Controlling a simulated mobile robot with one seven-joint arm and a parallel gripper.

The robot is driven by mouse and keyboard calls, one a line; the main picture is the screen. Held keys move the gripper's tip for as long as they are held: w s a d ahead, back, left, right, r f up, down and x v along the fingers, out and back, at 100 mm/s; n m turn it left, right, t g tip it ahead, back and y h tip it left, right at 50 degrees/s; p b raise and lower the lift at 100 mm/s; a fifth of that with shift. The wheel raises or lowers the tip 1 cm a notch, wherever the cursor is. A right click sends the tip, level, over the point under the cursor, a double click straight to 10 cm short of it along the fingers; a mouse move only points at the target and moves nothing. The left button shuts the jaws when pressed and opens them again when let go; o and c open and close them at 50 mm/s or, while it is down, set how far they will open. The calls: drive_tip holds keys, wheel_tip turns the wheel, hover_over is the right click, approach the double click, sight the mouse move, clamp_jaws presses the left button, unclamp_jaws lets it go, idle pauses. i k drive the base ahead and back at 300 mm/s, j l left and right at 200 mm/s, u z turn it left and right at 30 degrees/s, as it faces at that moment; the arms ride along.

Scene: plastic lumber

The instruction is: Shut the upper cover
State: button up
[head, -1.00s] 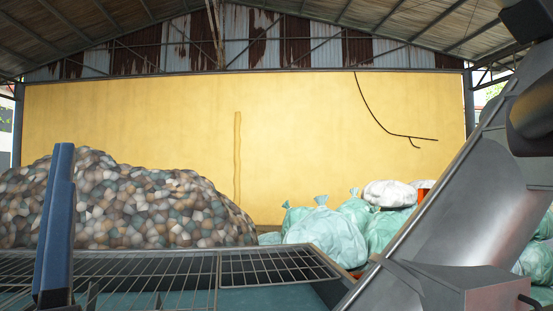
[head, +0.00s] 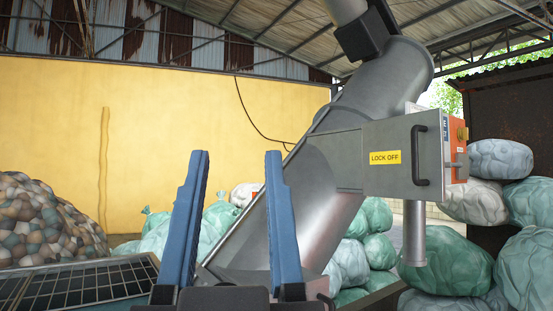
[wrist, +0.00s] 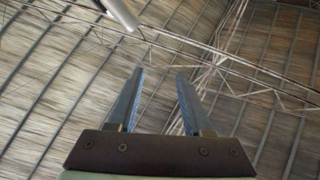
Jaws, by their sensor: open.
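A grey metal cover (head: 376,178) with a yellow "LOCK OFF" label and a dark bar handle (head: 419,156) shows in the head view, right of centre. It sticks out to the right from the sloping grey tube (head: 318,200) and looks swung open. Its hinge is not clear to see. My gripper (head: 236,155) is open and empty, its two blue fingers pointing up in front of the tube, left of the cover and apart from it. In the wrist view my gripper (wrist: 159,73) shows nothing between its fingers.
An orange and grey box (head: 456,150) sits behind the handle. Pale and green sacks (head: 445,262) are piled at right and behind the tube. A mesh-topped frame (head: 80,283) lies at lower left.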

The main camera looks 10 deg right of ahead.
sight(403, 156)
drive_tip(key=i+z, duration=0.1)
drive_tip(key=z, duration=0.6)
drive_tip(key=i+j+u, duration=0.15)
drive_tip(key=i+j, duration=0.15)
drive_tip(key=i+j+u, duration=0.2)
drive_tip(key=i, duration=0.3)
